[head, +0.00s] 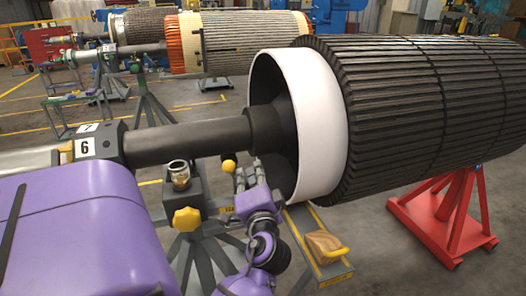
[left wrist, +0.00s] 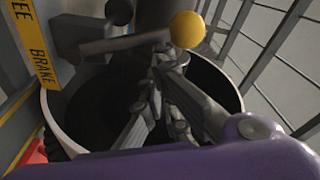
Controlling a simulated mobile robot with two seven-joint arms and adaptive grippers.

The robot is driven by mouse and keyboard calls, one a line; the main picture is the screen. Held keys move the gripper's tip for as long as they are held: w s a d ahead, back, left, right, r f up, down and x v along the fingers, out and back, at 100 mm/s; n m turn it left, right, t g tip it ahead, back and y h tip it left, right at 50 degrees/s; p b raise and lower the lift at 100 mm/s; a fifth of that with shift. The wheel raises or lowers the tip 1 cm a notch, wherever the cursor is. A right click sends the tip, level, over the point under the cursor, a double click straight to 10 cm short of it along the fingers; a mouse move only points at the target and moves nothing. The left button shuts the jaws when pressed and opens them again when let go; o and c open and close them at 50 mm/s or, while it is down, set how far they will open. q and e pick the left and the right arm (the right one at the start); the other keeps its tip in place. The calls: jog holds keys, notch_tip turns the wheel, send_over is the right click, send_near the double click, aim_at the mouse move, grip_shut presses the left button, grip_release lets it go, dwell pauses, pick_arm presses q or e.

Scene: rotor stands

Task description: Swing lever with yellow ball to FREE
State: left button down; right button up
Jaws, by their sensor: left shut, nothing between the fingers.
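The yellow ball (head: 229,166) shows beside the dark shaft, just left of my left gripper. In the left wrist view the ball (left wrist: 187,29) sits at the right end of a grey lever bar (left wrist: 115,44). A yellow strip (left wrist: 35,45) at the left reads BRAKE, with letters ending in EE above it, cut by the frame edge. Which mark the lever points to I cannot tell. My left gripper (head: 246,173) is shut and empty; its fingertips (left wrist: 163,55) appear just below the ball and bar. Whether they touch is unclear. My right gripper is not in view.
The large rotor (head: 430,100) with a white ring (head: 315,120) fills the right, close to my left gripper. A red stand (head: 445,220) is under it.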

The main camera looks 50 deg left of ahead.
pick_arm(q)
jog(key=shift+s+a+n+b, duration=0.25)
jog(key=shift+s+n, duration=0.15)
jog(key=shift+s, duration=0.1)
jog(key=shift+s+a+n+b, duration=0.15)
jog(key=shift+s+a+n, duration=0.1)
jog(key=shift+s+n, duration=0.2)
jog(key=shift+s, duration=0.1)
jog(key=shift+d+f, duration=0.1)
